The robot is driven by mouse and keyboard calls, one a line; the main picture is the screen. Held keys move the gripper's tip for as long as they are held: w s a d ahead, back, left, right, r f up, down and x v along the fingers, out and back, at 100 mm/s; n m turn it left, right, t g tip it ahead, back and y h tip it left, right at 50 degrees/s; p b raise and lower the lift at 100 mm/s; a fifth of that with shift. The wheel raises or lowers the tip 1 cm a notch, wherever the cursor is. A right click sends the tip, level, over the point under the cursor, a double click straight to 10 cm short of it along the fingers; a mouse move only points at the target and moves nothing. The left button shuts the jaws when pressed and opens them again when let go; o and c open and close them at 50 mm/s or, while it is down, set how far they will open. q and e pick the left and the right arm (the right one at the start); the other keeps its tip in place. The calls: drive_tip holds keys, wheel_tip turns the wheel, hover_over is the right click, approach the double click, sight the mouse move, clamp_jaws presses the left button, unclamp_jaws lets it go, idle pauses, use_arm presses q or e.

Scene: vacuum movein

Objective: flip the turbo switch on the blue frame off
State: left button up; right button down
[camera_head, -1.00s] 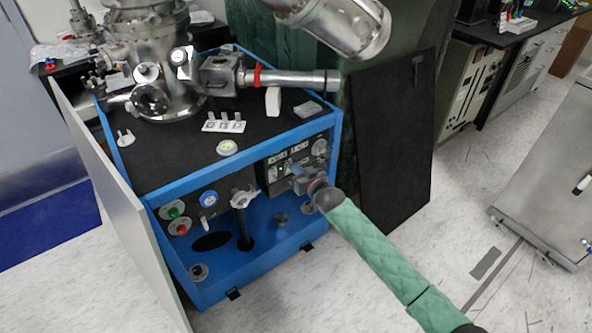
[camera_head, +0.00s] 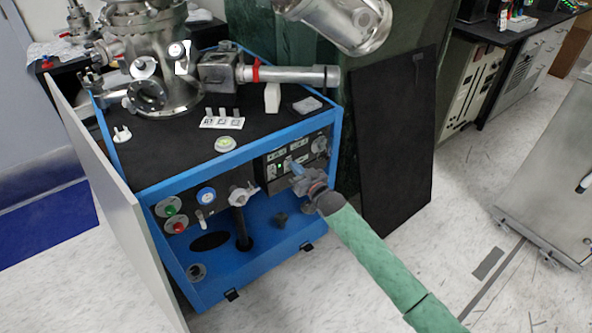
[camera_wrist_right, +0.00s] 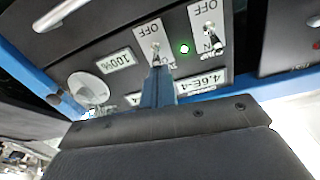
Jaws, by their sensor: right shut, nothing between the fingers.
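The blue frame (camera_head: 265,240) stands on the floor, with a black control panel (camera_head: 266,172) at its front right. In the right wrist view, two toggle switches show on the panel, one ahead of my fingertips (camera_wrist_right: 155,48) and another to its right (camera_wrist_right: 211,36). Both have OFF printed on their plates; the lower lettering is partly hidden or too small to identify the turbo switch surely. My right gripper (camera_head: 294,167) is shut and empty, just in front of the panel. Its narrow fingers (camera_wrist_right: 157,80) reach close to the nearer switch; contact is unclear. My left gripper is out of view.
A green lamp (camera_wrist_right: 184,48) glows between the switches. A white valve handle (camera_head: 243,194) stands left of the gripper. A metal tube (camera_head: 300,76) lies above the frame's black top. A grey side panel (camera_head: 115,205) leans at the left. Open floor lies in front.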

drive_tip(key=shift+s+d+f+t+y+b, duration=0.1)
drive_tip(key=shift+f+t+y+b, duration=0.15)
drive_tip(key=shift+t+y+b, duration=0.4)
drive_tip(key=shift+s+f+t+y+b, duration=0.1)
drive_tip(key=shift+f+t+y+b, duration=0.15)
drive_tip(key=shift+t+b, duration=0.7)
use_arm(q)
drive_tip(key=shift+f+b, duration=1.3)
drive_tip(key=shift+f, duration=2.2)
use_arm(e)
drive_tip(key=shift+d+f+b, duration=0.1)
drive_tip(key=shift+f+b, duration=0.25)
drive_tip(key=shift+f, duration=0.05)
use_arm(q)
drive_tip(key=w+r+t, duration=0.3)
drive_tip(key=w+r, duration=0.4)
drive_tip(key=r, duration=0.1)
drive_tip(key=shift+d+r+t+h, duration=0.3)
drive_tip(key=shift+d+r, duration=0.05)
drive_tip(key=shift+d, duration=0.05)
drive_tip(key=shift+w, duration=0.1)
use_arm(e)
drive_tip(key=shift+f, duration=0.1)
